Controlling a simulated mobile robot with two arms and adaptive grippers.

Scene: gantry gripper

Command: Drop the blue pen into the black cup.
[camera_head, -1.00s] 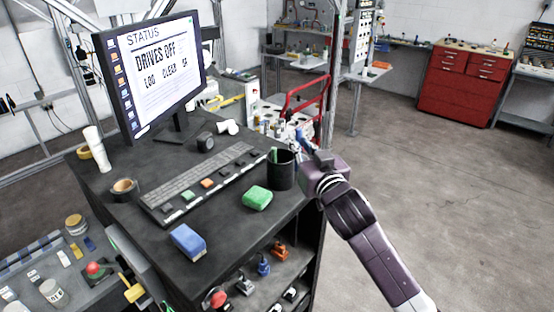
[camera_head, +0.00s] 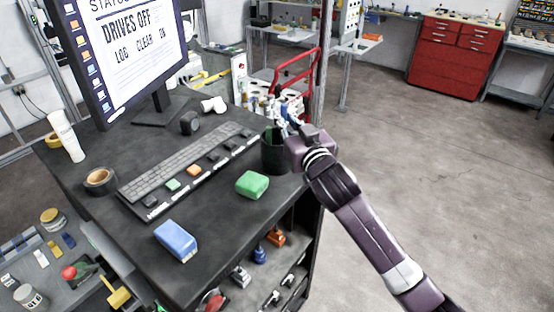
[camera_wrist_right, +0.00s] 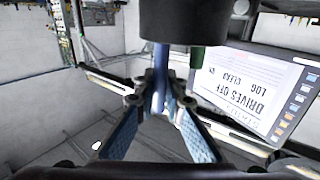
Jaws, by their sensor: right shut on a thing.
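The black cup (camera_head: 274,157) stands upright on the dark desk near its right edge, with a green pen (camera_head: 267,137) in it. My right gripper (camera_head: 292,124) is just right of and above the cup's rim. It is shut on the blue pen (camera_head: 285,111). In the right wrist view, the picture is upside down: the blue pen (camera_wrist_right: 160,72) is between the fingertips (camera_wrist_right: 161,103), and the black cup (camera_wrist_right: 186,22) is at the top with the green pen (camera_wrist_right: 196,58) beside it. I cannot tell whether the pen's lower end is inside the rim. My left gripper is not in view.
On the desk are a green block (camera_head: 252,184), a blue block (camera_head: 176,241), a keyboard (camera_head: 180,168), a tape roll (camera_head: 100,181) and a monitor (camera_head: 125,55). A red trolley frame (camera_head: 297,72) stands behind the cup. Open floor (camera_head: 440,190) lies to the right.

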